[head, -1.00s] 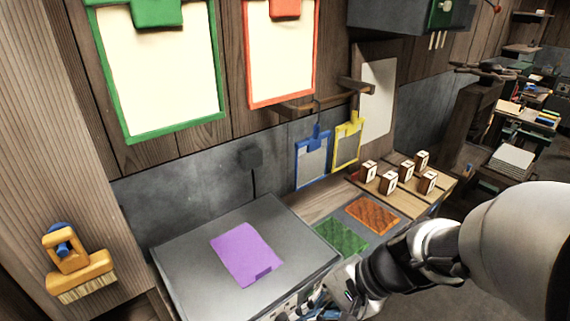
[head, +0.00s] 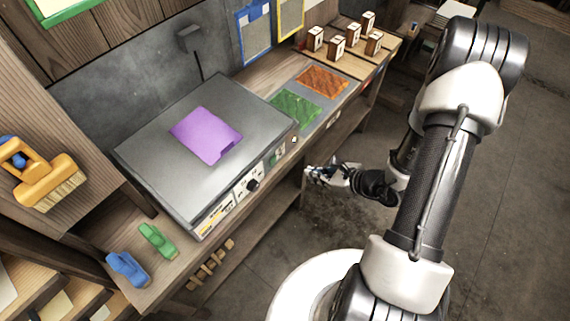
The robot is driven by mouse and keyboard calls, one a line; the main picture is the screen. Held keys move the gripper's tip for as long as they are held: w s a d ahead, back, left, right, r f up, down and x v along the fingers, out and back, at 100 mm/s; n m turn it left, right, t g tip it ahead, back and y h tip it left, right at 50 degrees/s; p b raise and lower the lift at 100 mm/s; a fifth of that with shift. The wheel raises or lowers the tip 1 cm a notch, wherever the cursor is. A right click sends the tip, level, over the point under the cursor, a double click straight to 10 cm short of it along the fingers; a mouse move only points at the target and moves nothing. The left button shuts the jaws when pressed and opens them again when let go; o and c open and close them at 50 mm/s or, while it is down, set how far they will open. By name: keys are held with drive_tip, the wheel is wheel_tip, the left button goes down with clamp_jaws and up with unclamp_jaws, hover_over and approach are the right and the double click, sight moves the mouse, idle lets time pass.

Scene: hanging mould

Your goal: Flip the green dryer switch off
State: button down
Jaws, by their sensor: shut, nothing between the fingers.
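A green ribbed pad (head: 297,109) lies flat on the bench, right of the grey box, beside an orange pad (head: 323,81). My gripper (head: 311,173) is shut and empty. It is in front of the bench, right of and slightly lower in the picture than this plate, and looks apart from it.
A grey box (head: 150,162) with a purple sheet (head: 206,135) on top has a black knob (head: 252,184) on its front. Green (head: 157,241) and blue (head: 127,268) clips lie at the left. Numbered wooden blocks (head: 336,47) stand at the back.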

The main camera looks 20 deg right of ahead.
drive_tip(key=shift+f, duration=0.1)
drive_tip(key=b, duration=0.3)
approach(274, 161)
drive_tip(key=shift+s+d+f+x, duration=0.1)
drive_tip(key=shift+f+x, duration=0.1)
drive_tip(key=shift+x, duration=0.75)
drive_tip(key=shift+s+d+f+x, duration=0.1)
drive_tip(key=shift+d+f+x, duration=0.05)
drive_tip(key=shift+x, duration=0.85)
drive_tip(key=shift+s+d+f+x, duration=0.1)
drive_tip(key=shift+f+x, duration=0.1)
drive_tip(key=shift+x, duration=0.75)
drive_tip(key=shift+w+a+r, duration=0.15)
drive_tip(key=shift+w+a, duration=0.1)
drive_tip(key=shift+w, duration=0.15)
drive_tip(key=shift+r, duration=0.1)
